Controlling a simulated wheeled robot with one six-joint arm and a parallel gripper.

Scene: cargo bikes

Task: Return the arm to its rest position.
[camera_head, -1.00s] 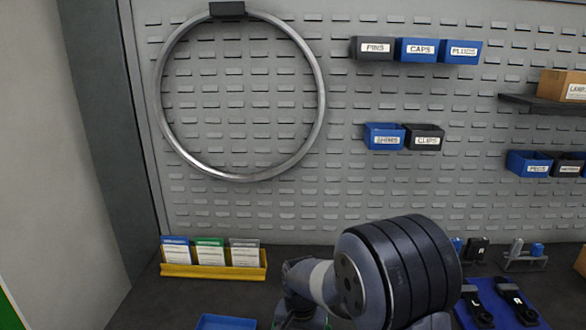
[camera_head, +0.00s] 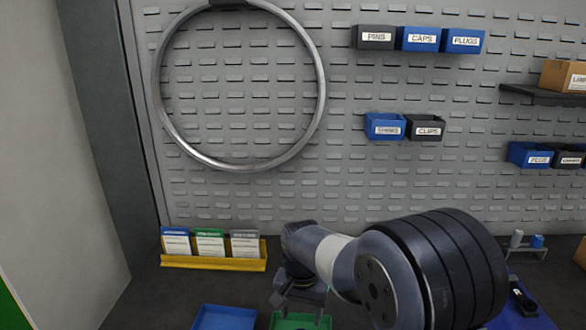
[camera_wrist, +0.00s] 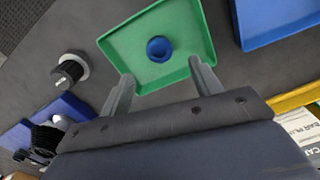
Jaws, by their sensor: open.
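My arm, a grey wrist with a large black ringed joint, fills the lower right of the head view. My gripper (camera_wrist: 161,68) is open in the wrist view, with two grey fingers spread apart and nothing held between them. It points toward a green tray (camera_wrist: 118,45) holding a small round blue part (camera_wrist: 159,49). The blue part lies in the tray, just beyond the fingertips. Only the edge of the green tray (camera_head: 294,320) shows in the head view, below my gripper. The height of the fingers above the tray is hard to tell.
A blue tray (camera_head: 225,318) lies left of the green one. A yellow card holder (camera_head: 213,263) stands by the pegboard, which bears a metal ring (camera_head: 157,100) and labelled bins (camera_head: 420,39). A black-and-silver part (camera_wrist: 71,70) and a blue mat (camera_wrist: 72,106) show in the wrist view.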

